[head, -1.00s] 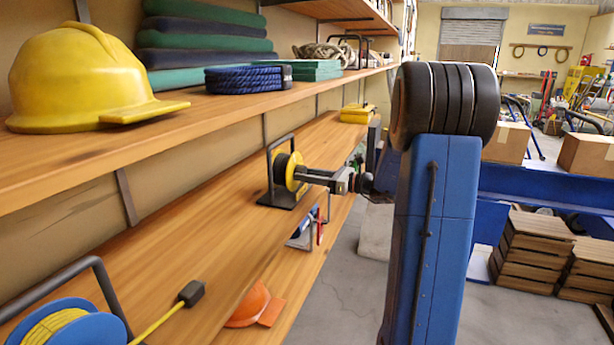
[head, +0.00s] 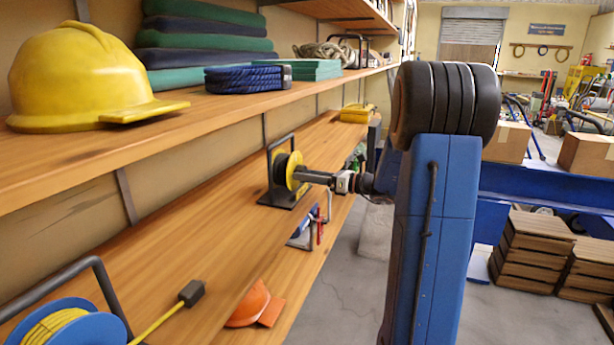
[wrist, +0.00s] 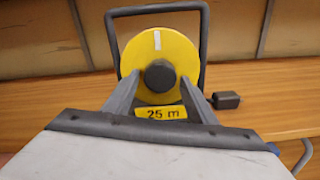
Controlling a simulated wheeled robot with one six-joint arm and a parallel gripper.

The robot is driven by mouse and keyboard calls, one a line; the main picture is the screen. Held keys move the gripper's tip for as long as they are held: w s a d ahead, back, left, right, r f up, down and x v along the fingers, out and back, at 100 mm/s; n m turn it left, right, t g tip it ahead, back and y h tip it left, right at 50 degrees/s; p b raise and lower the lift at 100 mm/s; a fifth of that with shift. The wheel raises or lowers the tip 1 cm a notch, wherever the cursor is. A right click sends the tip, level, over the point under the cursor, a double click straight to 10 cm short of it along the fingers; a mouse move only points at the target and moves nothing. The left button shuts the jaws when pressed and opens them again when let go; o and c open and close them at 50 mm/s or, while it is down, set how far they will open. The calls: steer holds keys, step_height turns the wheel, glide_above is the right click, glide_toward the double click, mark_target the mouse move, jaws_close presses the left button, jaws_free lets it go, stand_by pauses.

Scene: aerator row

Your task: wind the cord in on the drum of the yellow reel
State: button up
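The yellow reel (head: 292,171) stands upright in a dark frame (head: 268,165) on the middle shelf. In the wrist view its round yellow face (wrist: 160,50) carries a white mark at the top and a dark central knob (wrist: 160,77). A "25 m" label (wrist: 161,113) sits below. My gripper (wrist: 159,77) faces the drum, with one finger on each side of the knob; narrow yellow gaps seem to show between fingers and knob. A dark plug (wrist: 224,100) lies on the shelf just right of the frame. The cord itself is hidden.
A blue reel (head: 65,325) with yellow cord and its own plug (head: 191,293) is nearer on the same shelf. A yellow case (head: 355,113) lies farther along. The upper shelf holds a yellow helmet (head: 80,75) and blue rope (head: 245,79). Shelf between the reels is clear.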

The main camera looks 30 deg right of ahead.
steer(key=shift+r, duration=0.1)
steer(key=v, duration=1.7)
steer(key=shift+s+d, duration=0.15)
stand_by(0.3)
steer(key=s+a+f+n+g, duration=0.1)
steer(key=s+a+n+g, duration=0.2)
steer(key=a, duration=0.5)
steer(key=s+a+f+n+g+h, duration=0.1)
steer(key=s+a+f+n+g, duration=0.15)
steer(key=a+n, duration=0.4)
steer(key=s+a+n+g, duration=0.2)
steer(key=a+g, duration=0.2)
steer(key=a, duration=0.6)
steer(key=s+a+f+n+h, duration=0.2)
steer(key=s+n+h, duration=0.3)
steer(key=s+n, duration=0.4)
steer(key=s+a+f+n+h, duration=0.2)
steer(key=s+n+h, duration=0.3)
steer(key=s+n, duration=0.4)
steer(key=shift+a+f+n, duration=0.4)
steer(key=shift+f+n, duration=0.3)
steer(key=shift+n, duration=0.05)
